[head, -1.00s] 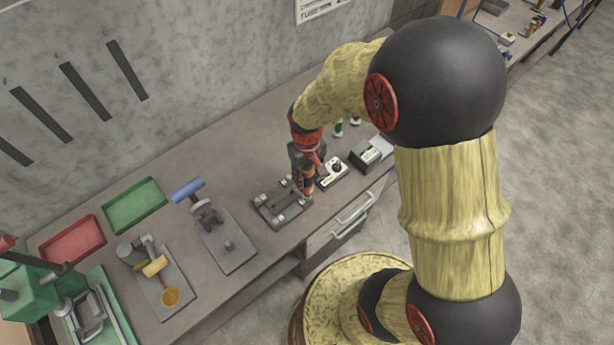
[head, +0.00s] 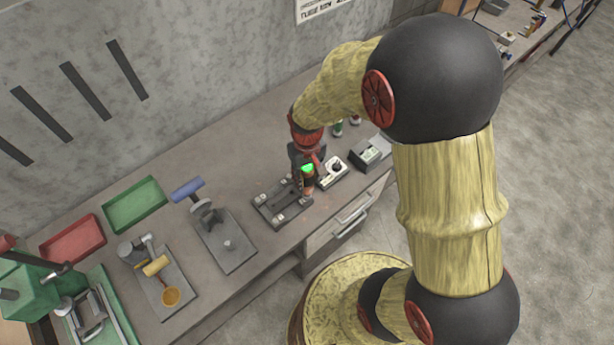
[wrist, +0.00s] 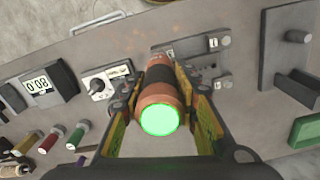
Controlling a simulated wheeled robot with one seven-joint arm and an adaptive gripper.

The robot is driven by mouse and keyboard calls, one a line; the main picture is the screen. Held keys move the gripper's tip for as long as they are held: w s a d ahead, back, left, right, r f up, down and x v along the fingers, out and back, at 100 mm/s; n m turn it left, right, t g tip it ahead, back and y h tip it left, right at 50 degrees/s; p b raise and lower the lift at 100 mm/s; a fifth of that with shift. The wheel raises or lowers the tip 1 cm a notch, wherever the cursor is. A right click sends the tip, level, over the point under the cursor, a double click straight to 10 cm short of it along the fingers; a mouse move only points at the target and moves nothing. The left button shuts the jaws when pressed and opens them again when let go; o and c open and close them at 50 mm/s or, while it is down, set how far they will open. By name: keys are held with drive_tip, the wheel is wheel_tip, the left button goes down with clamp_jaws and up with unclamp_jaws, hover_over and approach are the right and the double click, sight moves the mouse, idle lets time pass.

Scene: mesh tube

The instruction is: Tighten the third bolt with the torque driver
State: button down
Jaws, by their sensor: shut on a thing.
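The torque driver, a copper and black cylinder (wrist: 160,98), stands between the two fingers of my gripper (wrist: 160,105), which is shut on it. Its round end cap glows green; the glow also shows in the head view (head: 307,168). The driver is over the right end of the grey bolt plate (head: 268,212). In the wrist view, bolt heads show at the plate's far side (wrist: 224,41) and near side (wrist: 222,84). The driver's tip and the bolt under it are hidden, so I cannot tell their contact.
A dial unit (wrist: 103,84) and a box with a digital display (wrist: 38,87) stand close beside the driver. A clamp fixture (head: 225,240) and green tray (head: 134,205) are left in the head view. Bench is clear behind the plate.

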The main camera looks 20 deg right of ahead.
sight(307, 167)
drive_tip(key=shift+r, duration=0.15)
drive_tip(key=shift+r+p, duration=2.15)
drive_tip(key=shift+r, duration=0.75)
